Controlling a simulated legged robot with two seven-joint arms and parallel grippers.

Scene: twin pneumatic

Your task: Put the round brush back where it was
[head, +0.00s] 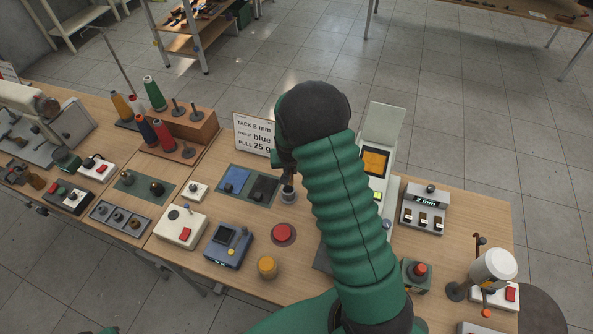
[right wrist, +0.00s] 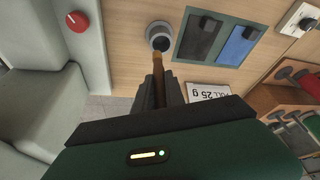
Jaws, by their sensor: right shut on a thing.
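My right gripper (head: 286,172) reaches down over the table, mostly hidden by its own wrist in the head view. In the right wrist view its fingers (right wrist: 160,72) are shut on the round brush (right wrist: 158,56), a thin brown stick at this angle. The brush's far end meets the near rim of a small grey round cup (right wrist: 159,33) with a dark inside. I cannot tell whether the end is in the cup or just above it. The cup stands on the wood in the head view (head: 288,194). My left gripper is out of view.
A green tray with a blue pad (head: 235,180) and a black pad (head: 264,188) lies beside the cup. A sign (head: 253,132) stands behind. A red button (head: 283,233) and yellow knob (head: 267,266) are in front. A pale machine (head: 380,135) stands to the right.

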